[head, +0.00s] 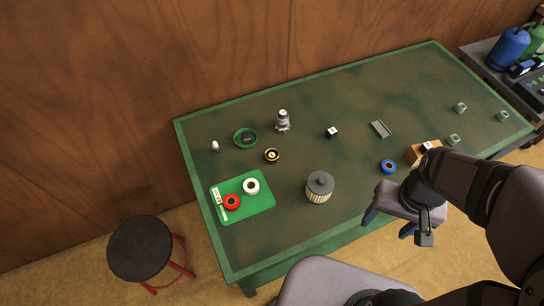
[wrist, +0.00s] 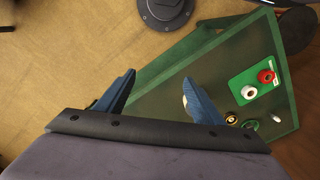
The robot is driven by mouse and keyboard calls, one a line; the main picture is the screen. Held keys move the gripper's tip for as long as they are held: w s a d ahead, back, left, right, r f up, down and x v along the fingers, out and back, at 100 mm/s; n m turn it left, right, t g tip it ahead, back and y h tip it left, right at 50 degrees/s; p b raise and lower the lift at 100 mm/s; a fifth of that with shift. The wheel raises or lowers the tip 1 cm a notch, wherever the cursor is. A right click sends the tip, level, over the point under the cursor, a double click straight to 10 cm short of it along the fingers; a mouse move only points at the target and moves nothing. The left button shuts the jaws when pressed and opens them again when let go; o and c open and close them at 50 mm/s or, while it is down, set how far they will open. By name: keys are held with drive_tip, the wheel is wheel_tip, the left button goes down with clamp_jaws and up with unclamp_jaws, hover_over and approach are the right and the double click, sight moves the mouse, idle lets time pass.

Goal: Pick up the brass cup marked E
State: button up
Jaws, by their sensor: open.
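A small round cup (head: 272,155) with a brass-yellow rim and dark parts stands on the green table, left of centre. It also shows small in the wrist view (wrist: 231,117), just beyond my right finger. The letter on it is too small to read. My gripper (head: 388,226) is at the table's front edge on the right, well apart from the cup. In the wrist view my gripper (wrist: 158,76) has its two blue fingers spread, with nothing between them.
A ribbed canister (head: 319,188) stands between my gripper and the cup. A green dish (head: 245,138), a grey metal figure-like part (head: 283,121) and a green tray (head: 254,207) with red and white rings surround it. A blue ring (head: 388,167) lies near my gripper.

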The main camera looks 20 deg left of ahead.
drive_tip(key=w+a+f+n+t+y+b, duration=0.1)
drive_tip(key=w+a+f+t+b, duration=0.1)
drive_tip(key=w+a+f+b, duration=0.4)
drive_tip(key=w+a+f+t+y+b, duration=0.1)
drive_tip(key=w+a+t+y, duration=0.1)
drive_tip(key=w+a, duration=0.7)
drive_tip(key=m+t+h+b, duration=0.1)
drive_tip(key=t+b, duration=0.7)
drive_tip(key=b, duration=0.4)
hover_over(271, 156)
drive_tip(key=s, duration=0.3)
wheel_tip(271, 156, down, 13)
drive_tip(key=s+f+h+b, duration=0.1)
drive_tip(key=s+f+t+h+b, duration=0.1)
drive_tip(key=s+f, duration=0.1)
drive_tip(key=s+f+h+b, duration=0.1)
drive_tip(key=shift+s+a+f+m, duration=0.35)
drive_tip(key=shift+a+f+m, duration=0.05)
drive_tip(key=shift+s+d+t, duration=0.1)
drive_tip(key=shift+s+t, duration=0.15)
drive_tip(key=shift+t, duration=0.05)
drive_tip(key=shift+r+p+x, duration=0.15)
drive_tip(key=shift+p+x, duration=0.3)
drive_tip(key=shift+x, duration=1.1)
drive_tip(key=shift+r+p+x, duration=0.1)
drive_tip(key=shift+p+x, duration=0.3)
drive_tip(key=shift+x, duration=1.2)
drive_tip(key=shift+w+d+f, duration=0.1)
drive_tip(key=shift+w+f, duration=0.15)
drive_tip(key=shift+w, duration=0.4)
